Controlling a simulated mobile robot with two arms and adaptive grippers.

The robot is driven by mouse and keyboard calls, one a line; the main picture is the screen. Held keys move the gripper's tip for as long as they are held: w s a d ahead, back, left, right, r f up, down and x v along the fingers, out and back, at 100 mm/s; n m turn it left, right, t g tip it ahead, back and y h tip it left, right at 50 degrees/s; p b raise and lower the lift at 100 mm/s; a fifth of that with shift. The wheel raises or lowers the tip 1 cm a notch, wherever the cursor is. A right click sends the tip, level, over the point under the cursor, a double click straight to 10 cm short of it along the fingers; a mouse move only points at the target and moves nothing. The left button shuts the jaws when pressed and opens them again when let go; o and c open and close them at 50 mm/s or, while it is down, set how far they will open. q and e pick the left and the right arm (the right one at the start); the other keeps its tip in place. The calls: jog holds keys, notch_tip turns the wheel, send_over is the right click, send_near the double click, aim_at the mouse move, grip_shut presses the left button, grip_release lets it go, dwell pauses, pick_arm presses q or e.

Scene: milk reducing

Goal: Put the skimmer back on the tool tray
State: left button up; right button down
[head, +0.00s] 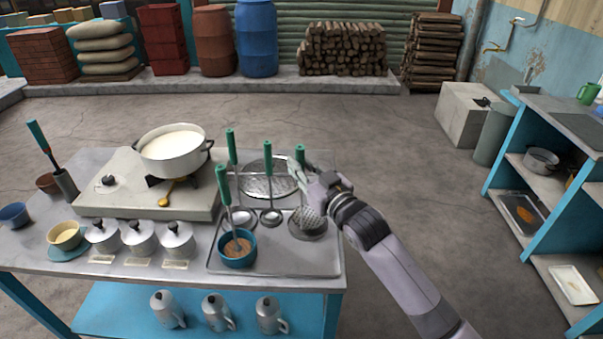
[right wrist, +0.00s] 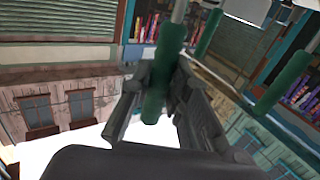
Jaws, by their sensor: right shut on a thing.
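The skimmer (head: 309,221) has a perforated round metal head and a green handle. My right gripper (head: 298,171) is shut on the green handle (right wrist: 157,78), which shows between the fingers in the right wrist view. The skimmer hangs upright with its head over the right part of the metal tool tray (head: 280,262). I cannot tell if the head touches the tray. Two green-handled ladles (head: 241,217) (head: 270,216) and a blue cup (head: 238,255) with a green-handled tool in it are also at the tray. My left gripper is not in view.
A perforated round plate (head: 262,187) lies behind the tray. A pot of milk (head: 174,152) stands on the stove (head: 125,190) at left. Several lidded metal pots (head: 140,237) stand left of the tray. The tray's front right is bare. Shelves (head: 540,170) stand at far right.

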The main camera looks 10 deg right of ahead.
jog(key=shift+f, duration=1.1)
jog(key=c, duration=1.5)
grip_release()
jog(key=b+v, duration=0.1)
jog(key=v, duration=1.1)
jog(key=shift+b, duration=0.35)
